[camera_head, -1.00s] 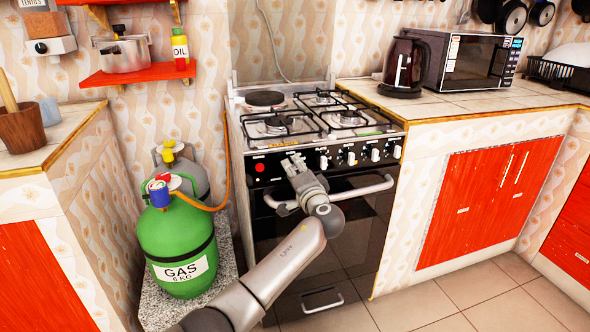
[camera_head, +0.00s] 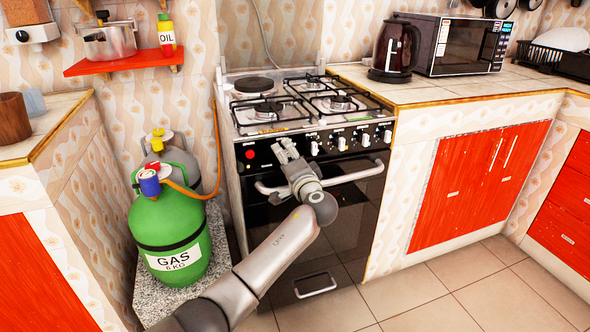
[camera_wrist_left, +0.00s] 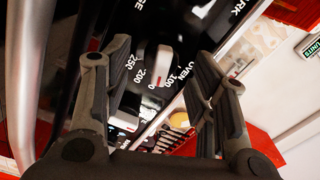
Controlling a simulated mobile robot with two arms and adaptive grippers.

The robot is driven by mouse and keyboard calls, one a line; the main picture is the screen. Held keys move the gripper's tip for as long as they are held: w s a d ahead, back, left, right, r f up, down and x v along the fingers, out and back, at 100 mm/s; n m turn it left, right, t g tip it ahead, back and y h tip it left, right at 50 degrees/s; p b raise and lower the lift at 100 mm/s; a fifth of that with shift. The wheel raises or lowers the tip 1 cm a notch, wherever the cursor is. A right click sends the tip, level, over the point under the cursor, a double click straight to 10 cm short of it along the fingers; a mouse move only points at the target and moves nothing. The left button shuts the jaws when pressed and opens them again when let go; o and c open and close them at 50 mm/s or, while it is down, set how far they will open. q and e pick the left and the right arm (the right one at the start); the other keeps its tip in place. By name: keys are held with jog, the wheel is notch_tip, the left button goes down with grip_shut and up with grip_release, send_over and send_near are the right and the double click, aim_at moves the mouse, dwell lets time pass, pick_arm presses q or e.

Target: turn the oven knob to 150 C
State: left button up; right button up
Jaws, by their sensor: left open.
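The oven knob (camera_wrist_left: 160,62) is white and sits on the black front panel. In the left wrist view it lies between my left gripper's two fingers, with the marks 250, 200 and 100 and the word OVEN around it. A small red mark shows at its lower end, between 200 and 100; no 150 label is readable. My left gripper (camera_head: 286,148) is open in front of the panel, at the left of the knob row. It hides the oven knob in the head view. I cannot tell whether a finger touches the knob. My right gripper is not in view.
Several other white knobs (camera_head: 341,143) are to the right, and a red button (camera_head: 249,154) to the left. The oven door handle (camera_head: 350,176) runs below the panel. A green gas bottle (camera_head: 169,225) stands left of the oven. The floor (camera_head: 440,290) at the right is clear.

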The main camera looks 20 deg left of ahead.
pick_arm(q)
jog(key=v, duration=1.1)
jog(key=shift+d, duration=0.1)
